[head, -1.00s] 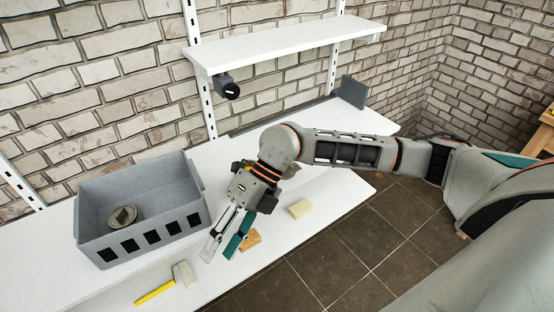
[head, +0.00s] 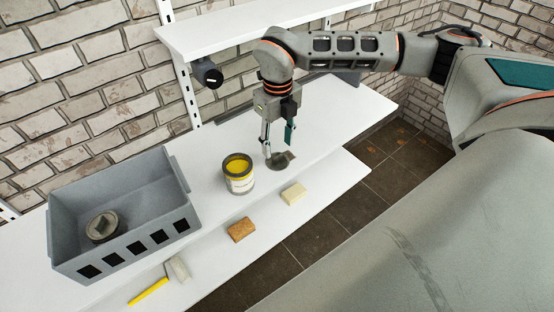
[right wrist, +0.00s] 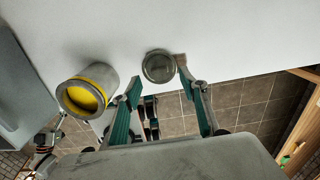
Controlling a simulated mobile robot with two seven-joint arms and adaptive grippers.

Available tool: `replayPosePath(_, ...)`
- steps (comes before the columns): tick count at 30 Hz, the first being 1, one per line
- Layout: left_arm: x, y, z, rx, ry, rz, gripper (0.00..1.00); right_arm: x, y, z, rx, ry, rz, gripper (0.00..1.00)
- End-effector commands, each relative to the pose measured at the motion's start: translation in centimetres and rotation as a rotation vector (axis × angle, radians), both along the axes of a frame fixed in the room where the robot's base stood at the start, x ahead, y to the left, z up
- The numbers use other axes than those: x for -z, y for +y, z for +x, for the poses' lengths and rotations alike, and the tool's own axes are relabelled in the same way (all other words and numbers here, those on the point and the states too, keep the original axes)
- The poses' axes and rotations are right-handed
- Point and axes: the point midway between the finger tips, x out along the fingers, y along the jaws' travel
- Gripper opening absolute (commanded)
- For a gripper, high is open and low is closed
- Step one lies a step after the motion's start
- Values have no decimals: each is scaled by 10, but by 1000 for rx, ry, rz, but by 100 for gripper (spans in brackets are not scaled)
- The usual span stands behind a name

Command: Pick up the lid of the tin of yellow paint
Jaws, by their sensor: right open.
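The tin of yellow paint (head: 239,180) stands open and upright on the white worktop, yellow paint showing inside. It also shows at the left of the right wrist view (right wrist: 86,92). The lid, a round grey disc (head: 277,163), lies flat on the worktop to the right of the tin. In the right wrist view the lid (right wrist: 158,67) is just beyond the fingertips. My right gripper (head: 277,149) points down above the lid, open and empty, its fingers to either side of it. The exact gap to the lid cannot be told. My left gripper is not in view.
A grey crate (head: 170,228) holding a round grey object (head: 102,226) stands at the left. A yellow-handled brush (head: 160,283), a brown sponge (head: 241,230) and a pale block (head: 293,193) lie along the front. A shelf (head: 240,28) hangs above.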

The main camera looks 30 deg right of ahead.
Motion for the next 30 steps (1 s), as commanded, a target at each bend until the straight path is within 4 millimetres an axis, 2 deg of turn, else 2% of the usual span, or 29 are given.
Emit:
replayPosePath(4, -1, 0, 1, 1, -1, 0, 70, 24, 2, -4, -2, 4, 0, 43)
replayPosePath(9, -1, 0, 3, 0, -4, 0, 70, 40, 2, -3, -1, 2, 1, 43)
replayPosePath(17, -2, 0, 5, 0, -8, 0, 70, 42, 1, -2, -1, 0, 1, 43)
replayPosePath(21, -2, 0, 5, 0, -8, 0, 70, 42, 1, -2, -1, 0, 1, 12)
replayPosePath(30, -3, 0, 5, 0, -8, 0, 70, 42, 1, -2, -2, 0, 1, 12)
